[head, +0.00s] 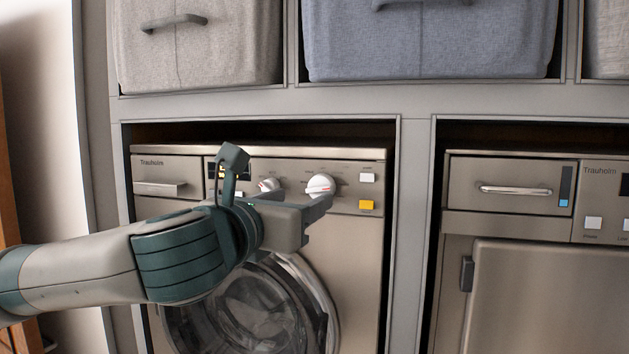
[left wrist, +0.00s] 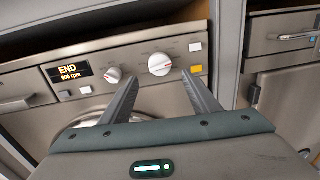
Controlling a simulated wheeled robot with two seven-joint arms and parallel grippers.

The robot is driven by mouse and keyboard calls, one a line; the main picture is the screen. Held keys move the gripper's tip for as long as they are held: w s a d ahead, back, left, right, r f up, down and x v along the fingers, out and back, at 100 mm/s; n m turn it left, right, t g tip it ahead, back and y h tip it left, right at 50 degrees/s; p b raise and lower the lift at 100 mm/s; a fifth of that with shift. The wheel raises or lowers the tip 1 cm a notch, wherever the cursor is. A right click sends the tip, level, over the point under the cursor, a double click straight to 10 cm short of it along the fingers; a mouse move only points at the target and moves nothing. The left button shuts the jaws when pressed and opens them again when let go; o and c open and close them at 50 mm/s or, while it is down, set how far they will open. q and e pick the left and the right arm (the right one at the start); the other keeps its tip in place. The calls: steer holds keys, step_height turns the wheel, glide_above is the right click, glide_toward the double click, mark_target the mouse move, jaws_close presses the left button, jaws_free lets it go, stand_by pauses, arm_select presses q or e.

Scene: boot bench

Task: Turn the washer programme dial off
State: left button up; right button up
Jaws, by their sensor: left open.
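The washer (head: 350,250) has a control panel with a larger white dial (head: 320,185) and a smaller white dial (head: 268,185) to its left. My left gripper (head: 318,205) is open and empty in front of the panel. In the left wrist view its fingers (left wrist: 160,78) point at the panel, with the larger dial between and just beyond the tips. My right gripper is not in view.
A white button (head: 367,178) and a yellow button (head: 366,205) sit right of the larger dial. A second appliance (head: 510,230) stands to the right, past a grey divider (head: 411,230). Fabric bins (head: 430,45) fill the shelf above.

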mark_target(317, 192)
arm_select(q)
steer(key=p+x, duration=0.2)
steer(key=x, duration=0.3)
steer(key=shift+w+d+r, duration=0.1)
steer(key=shift+w+d, duration=0.05)
steer(key=shift+w, duration=0.15)
steer(key=shift+p+x, duration=0.5)
steer(key=shift+x, duration=0.3)
steer(key=c, duration=1)
